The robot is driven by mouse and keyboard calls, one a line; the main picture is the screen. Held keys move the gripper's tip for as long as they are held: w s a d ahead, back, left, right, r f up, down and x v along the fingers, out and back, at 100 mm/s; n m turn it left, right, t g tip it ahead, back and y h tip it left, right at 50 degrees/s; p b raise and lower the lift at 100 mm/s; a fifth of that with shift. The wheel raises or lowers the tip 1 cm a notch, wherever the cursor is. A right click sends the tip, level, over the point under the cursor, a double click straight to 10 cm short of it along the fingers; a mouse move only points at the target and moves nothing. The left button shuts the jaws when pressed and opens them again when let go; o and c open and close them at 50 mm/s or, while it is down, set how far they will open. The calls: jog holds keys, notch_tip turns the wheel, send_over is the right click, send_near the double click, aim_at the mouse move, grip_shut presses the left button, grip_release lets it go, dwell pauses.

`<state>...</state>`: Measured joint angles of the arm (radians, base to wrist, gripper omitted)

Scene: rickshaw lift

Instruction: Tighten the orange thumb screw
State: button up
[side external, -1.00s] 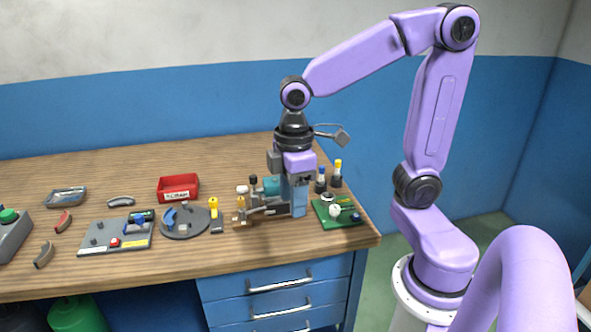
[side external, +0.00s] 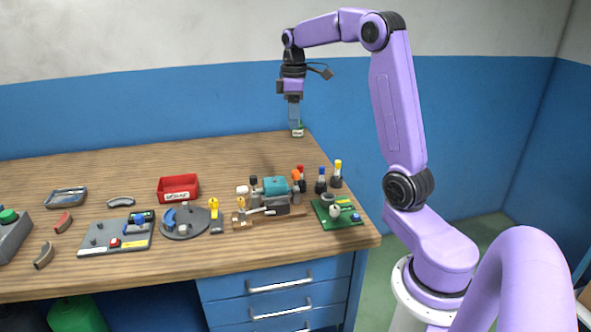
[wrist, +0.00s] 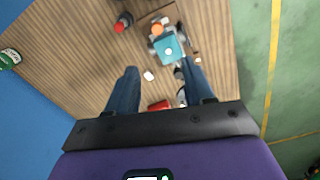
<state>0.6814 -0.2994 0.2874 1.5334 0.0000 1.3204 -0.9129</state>
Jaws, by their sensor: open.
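The orange thumb screw (side external: 296,175) is at the right end of a small fixture with a teal block (side external: 275,186), near the right side of the bench. In the wrist view the orange knob (wrist: 157,29) is near the top, beside the teal block (wrist: 171,47). My gripper (side external: 295,122) is raised well above the bench, pointing down, apart from the screw. In the wrist view its two blue fingers (wrist: 160,72) are spread with nothing held between them. The screw's thread is hidden.
Red- (side external: 301,180), blue- (side external: 320,180) and yellow-capped (side external: 337,174) bottles stand close behind and right of the fixture. A green board (side external: 335,213) lies right of it. A red bin (side external: 178,187) is left. A green-and-white can (side external: 298,131) stands at the back edge.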

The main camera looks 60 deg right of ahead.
send_near(296, 172)
notch_tip(296, 172, down, 9)
jog(key=shift+w+f, duration=0.1)
dwell(0.5)
jog(key=shift+c, duration=0.3)
grip_shut()
